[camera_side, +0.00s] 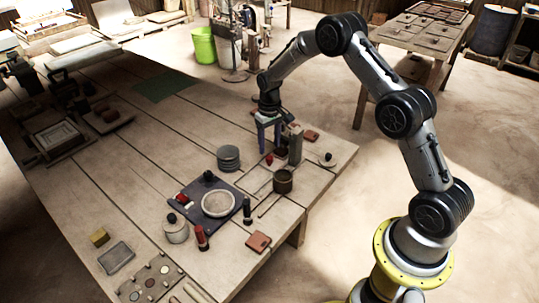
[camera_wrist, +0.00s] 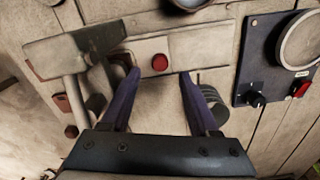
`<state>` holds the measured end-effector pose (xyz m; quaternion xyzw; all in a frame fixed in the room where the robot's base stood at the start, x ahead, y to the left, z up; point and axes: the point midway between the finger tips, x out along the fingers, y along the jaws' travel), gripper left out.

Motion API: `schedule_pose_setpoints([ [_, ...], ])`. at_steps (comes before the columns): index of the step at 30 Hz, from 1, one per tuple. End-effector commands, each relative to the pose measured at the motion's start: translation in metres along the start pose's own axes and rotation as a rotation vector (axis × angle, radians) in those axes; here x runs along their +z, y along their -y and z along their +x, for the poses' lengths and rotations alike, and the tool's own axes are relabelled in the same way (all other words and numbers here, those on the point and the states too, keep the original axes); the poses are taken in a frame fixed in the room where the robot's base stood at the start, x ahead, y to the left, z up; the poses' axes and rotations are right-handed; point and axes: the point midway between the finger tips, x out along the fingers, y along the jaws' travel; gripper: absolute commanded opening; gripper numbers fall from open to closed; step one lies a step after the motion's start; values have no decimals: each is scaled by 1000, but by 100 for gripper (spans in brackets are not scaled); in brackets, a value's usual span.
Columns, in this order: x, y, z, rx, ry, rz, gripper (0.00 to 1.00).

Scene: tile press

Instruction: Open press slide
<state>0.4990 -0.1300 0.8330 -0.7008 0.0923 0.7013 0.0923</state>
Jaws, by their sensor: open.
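My gripper (camera_side: 269,146) points down over the right part of the wooden table in the side view. In the wrist view its two dark purple fingers are spread apart, with nothing held between the fingertips (camera_wrist: 159,76). A round red knob (camera_wrist: 160,63) sits on a pale flat bar (camera_wrist: 205,45) just beyond the gap between the fingertips. The red knob also shows small below the fingers in the side view (camera_side: 269,158). I cannot tell for sure which part is the press slide, or whether it is open.
A grey hammer-shaped object (camera_wrist: 75,50) stands close left of the fingers in the wrist view. Stacked grey discs (camera_side: 228,158) are left of the gripper.

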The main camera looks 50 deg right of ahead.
Motion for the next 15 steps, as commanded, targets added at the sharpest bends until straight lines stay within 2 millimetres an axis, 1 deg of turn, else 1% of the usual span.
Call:
schedule_pose_setpoints([
  [1, 1, 0, 11, 0, 5, 0, 61],
  [6, 0, 0, 35, 0, 1, 0, 61],
  [9, 0, 0, 44, 0, 1, 0, 61],
  [15, 0, 0, 51, 0, -1, 0, 61],
])
